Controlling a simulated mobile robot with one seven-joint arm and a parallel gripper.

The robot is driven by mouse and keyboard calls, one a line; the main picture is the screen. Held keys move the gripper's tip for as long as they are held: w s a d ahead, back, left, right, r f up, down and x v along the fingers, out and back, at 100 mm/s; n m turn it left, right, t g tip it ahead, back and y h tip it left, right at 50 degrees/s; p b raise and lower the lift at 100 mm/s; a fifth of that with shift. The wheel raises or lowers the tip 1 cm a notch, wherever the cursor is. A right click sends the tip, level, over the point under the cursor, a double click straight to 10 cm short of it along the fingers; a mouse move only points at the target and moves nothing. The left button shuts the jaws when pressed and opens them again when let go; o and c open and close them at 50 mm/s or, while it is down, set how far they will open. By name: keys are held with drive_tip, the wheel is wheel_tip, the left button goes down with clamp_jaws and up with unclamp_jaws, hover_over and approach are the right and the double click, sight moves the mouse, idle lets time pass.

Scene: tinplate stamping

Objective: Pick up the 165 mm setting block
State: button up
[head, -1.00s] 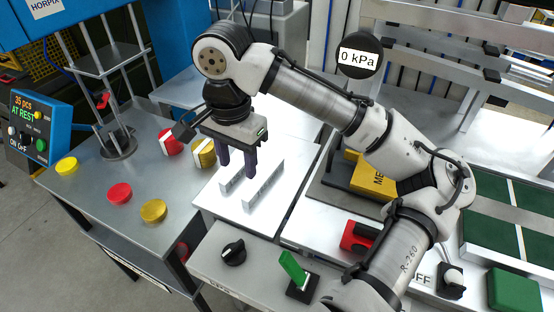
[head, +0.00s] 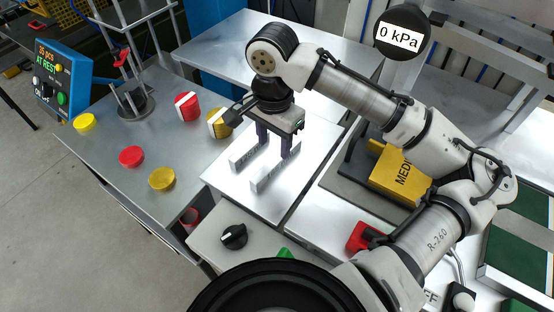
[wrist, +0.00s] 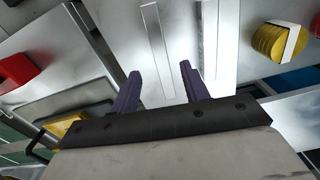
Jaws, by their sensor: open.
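Two pale metal setting blocks lie side by side on a white plate (head: 221,185): a left one (head: 248,158) and a right one (head: 275,174). Their markings are too small to read, so I cannot tell which is the 165 mm one. My gripper (head: 277,152) is open and empty, with its purple fingers pointing down over the far ends of the blocks. In the wrist view, one block (wrist: 157,45) runs out ahead between the fingers of my gripper (wrist: 160,74). The other block (wrist: 208,40) lies to the right of the right finger.
Left of the plate is a grey table with red (head: 132,156) and yellow (head: 162,179) round pieces. A black knob (head: 233,236) stands on a panel in front. A yellow block (head: 398,172) and a red item (head: 362,237) are to the right. A gauge reads 0 kPa (head: 400,38).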

sight(277, 158)
drive_tip(key=shift+w+d+f+p, duration=0.1)
drive_tip(key=shift+w+f+p, duration=0.1)
drive_tip(key=shift+f, duration=0.8)
drive_tip(key=shift+w+d+f+p, duration=0.1)
drive_tip(key=shift+f+p, duration=0.1)
drive_tip(key=shift+f, duration=0.85)
drive_tip(key=shift+w+d+f+p, duration=0.1)
drive_tip(key=shift+w+f+p, duration=0.1)
drive_tip(key=shift+f, duration=0.8)
drive_tip(key=shift+c, duration=0.2)
clamp_jaws()
